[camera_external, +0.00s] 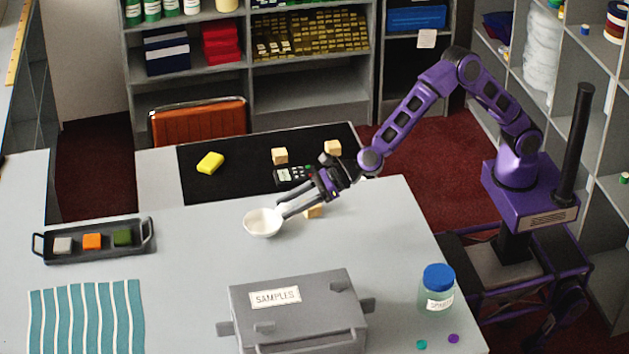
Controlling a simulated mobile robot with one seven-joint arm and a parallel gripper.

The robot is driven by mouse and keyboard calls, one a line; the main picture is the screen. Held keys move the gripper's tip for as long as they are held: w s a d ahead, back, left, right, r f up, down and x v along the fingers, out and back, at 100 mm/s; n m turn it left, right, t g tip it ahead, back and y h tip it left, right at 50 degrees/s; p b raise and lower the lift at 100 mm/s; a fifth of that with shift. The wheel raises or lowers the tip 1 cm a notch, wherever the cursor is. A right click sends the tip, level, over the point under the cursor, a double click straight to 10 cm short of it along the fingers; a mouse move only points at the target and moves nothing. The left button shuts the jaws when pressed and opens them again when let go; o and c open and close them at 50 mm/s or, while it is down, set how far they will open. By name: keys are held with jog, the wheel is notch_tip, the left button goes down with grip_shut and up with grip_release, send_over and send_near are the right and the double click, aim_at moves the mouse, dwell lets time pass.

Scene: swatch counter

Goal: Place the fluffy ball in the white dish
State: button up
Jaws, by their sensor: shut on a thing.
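The white dish (262,223) is a small round bowl standing upright on the grey counter, left of my gripper. My gripper (284,208) reaches in from the right, with its fingertips close by the dish's right rim. It is shut on a small whitish thing, which looks like the fluffy ball (287,206); the fingers hide much of it. The ball appears beside the dish's rim in this view. I cannot tell its exact height or whether it touches the dish.
A wooden block (314,211) sits under my gripper. More blocks (279,156), a card terminal (293,175) and a yellow sponge (210,162) are on the black mat (225,190). A grey samples box (300,315), a blue-lidded jar (437,290) and a tray (100,255) stand around.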

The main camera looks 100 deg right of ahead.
jog(key=w+d+m+h, duration=0.1)
jog(key=w+d+h, duration=0.1)
jog(key=w+d, duration=0.35)
jog(key=b, duration=0.1)
send_over(270, 228)
jog(key=shift+m, duration=0.3)
jog(key=f, duration=0.4)
jog(key=shift+w+d+f, duration=0.1)
jog(key=shift+w+f, duration=0.1)
jog(key=shift+f, duration=2.25)
jog(key=shift+f+b, duration=0.2)
jog(key=shift+b, duration=0.25)
jog(key=o, duration=1.3)
jog(key=shift+r, duration=0.1)
jog(key=shift+s+r, duration=0.15)
jog(key=shift+r, duration=0.05)
jog(key=b+v, duration=0.1)
jog(key=v, duration=1)
jog(key=shift+s, duration=0.45)
